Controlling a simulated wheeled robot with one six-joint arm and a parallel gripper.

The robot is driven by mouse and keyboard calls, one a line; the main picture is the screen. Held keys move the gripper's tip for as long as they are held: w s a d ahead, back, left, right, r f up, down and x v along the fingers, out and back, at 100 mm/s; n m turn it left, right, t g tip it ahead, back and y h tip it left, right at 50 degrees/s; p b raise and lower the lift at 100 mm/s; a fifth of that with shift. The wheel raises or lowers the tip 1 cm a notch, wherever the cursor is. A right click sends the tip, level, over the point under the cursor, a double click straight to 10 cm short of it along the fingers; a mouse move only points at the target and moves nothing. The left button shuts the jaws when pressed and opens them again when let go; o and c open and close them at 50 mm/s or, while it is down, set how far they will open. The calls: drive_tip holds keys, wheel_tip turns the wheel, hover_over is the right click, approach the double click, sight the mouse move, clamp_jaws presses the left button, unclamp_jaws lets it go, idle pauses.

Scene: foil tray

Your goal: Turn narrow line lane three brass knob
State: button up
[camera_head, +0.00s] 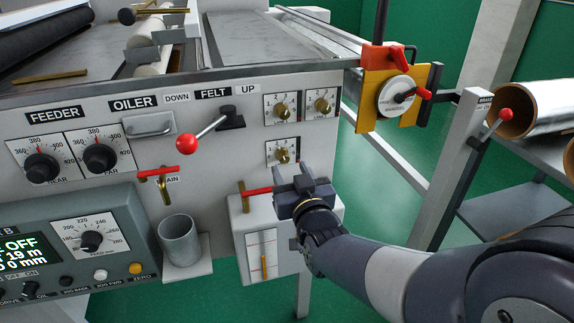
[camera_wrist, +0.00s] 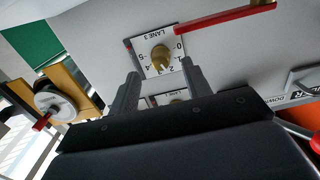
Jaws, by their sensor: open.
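The lane three dial is a small white plate (camera_wrist: 143,46) marked "LANE 3", with a brass knob (camera_wrist: 160,57) at its centre. In the wrist view the plate appears turned over, and its exact setting is hard to read. In the head view it appears to be the lower of the three small dials, with its brass knob (camera_head: 282,155) showing. My gripper (camera_head: 293,172) is open and empty just below and in front of that dial. In the wrist view the fingers of my gripper (camera_wrist: 160,70) stand either side of the knob, apparently not touching it.
Two similar dials (camera_head: 282,107) (camera_head: 320,103) sit above. A red-handled brass lever (camera_head: 257,190) is close at my gripper's left. A red-ball lever (camera_head: 187,143), a metal cup (camera_head: 179,240) and a yellow bracket (camera_head: 372,98) with a red handle stand around.

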sight(285, 161)
drive_tip(key=shift+x, duration=1.8)
drive_tip(key=shift+c, duration=0.3)
drive_tip(key=c, duration=0.9)
